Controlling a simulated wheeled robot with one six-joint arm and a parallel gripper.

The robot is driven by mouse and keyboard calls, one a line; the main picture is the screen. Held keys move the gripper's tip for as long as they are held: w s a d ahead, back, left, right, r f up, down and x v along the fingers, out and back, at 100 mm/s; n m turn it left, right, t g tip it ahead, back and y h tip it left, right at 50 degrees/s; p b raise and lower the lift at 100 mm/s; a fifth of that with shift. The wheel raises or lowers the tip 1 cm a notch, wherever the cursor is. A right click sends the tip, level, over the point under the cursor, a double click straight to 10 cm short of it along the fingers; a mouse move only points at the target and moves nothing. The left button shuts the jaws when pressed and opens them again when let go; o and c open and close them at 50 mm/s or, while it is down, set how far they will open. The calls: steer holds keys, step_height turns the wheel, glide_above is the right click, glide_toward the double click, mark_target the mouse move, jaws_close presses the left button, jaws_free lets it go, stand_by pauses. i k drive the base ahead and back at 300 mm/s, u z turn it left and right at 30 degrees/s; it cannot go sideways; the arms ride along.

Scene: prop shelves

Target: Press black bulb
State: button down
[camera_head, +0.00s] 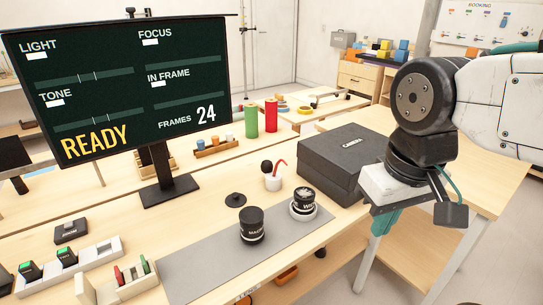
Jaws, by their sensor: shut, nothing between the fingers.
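A small round black bulb (266,167) shows at the top of a white cup (272,183), beside a bent red piece (279,163), on the wooden table. A low black dome-like piece with a small knob (235,199) lies left of the cup; I cannot tell for sure which of the two is the task's bulb. My gripper (383,222) hangs at the right, in front of the black camera box, well apart from both. It is shut and empty, with its teal fingers partly hidden under its dark bracket.
A grey mat (205,266) holds a black lens (252,226) and another lens on a white ring (303,205). The black camera box (345,160) stands between the cup and my arm. A monitor (118,85) reading READY, FRAMES 24, stands at left. Trays (118,285) sit front left.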

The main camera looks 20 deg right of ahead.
mark_target(266, 166)
steer(key=z, duration=2.05)
steer(key=i, duration=0.35)
steer(key=u, duration=2.25)
steer(key=i, duration=0.5)
steer(key=u, duration=0.05)
